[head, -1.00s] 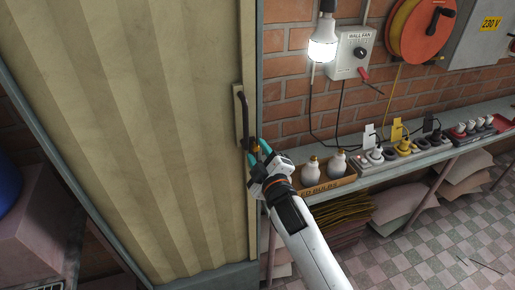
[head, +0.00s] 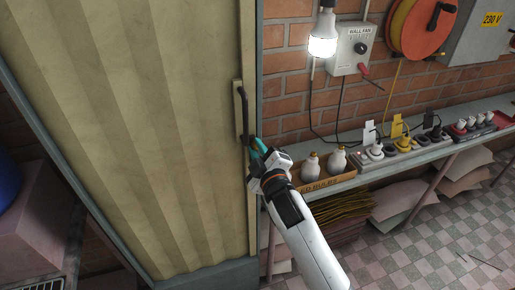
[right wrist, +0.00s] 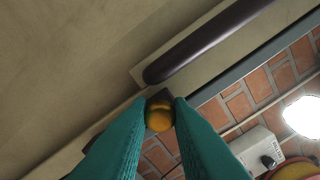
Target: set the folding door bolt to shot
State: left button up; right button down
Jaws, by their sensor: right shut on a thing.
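The folding door (head: 140,130) is a cream pleated panel filling the left of the head view. A dark pull handle (head: 243,108) on a pale plate runs along its right edge. It also shows in the right wrist view (right wrist: 215,38). The bolt's yellow round knob (right wrist: 159,116) sits just below the handle's lower end. My right gripper (head: 257,146) is at the door's edge, its teal fingers shut on the knob, one finger on each side. The bolt's body is mostly hidden behind the knob and fingers. My left gripper is not in view.
Right of the door frame is a brick wall with a lit bulb (head: 323,46), a fan switch box (head: 351,47) and an orange cable reel (head: 421,27). A shelf below holds a wooden bulb box (head: 328,186) and several plugs (head: 404,147), close to my right arm.

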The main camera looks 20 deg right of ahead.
notch_tip(320, 180, down, 5)
jog(key=shift+f+b, duration=0.1)
jog(key=shift+b, duration=1)
jog(key=c, duration=1.3)
grip_release()
jog(key=shift+f, duration=0.1)
jog(key=shift+s, duration=0.1)
jog(key=s+b, duration=0.2)
jog(key=s, duration=0.9)
jog(key=shift+s+d, duration=0.2)
jog(key=shift+s, duration=0.2)
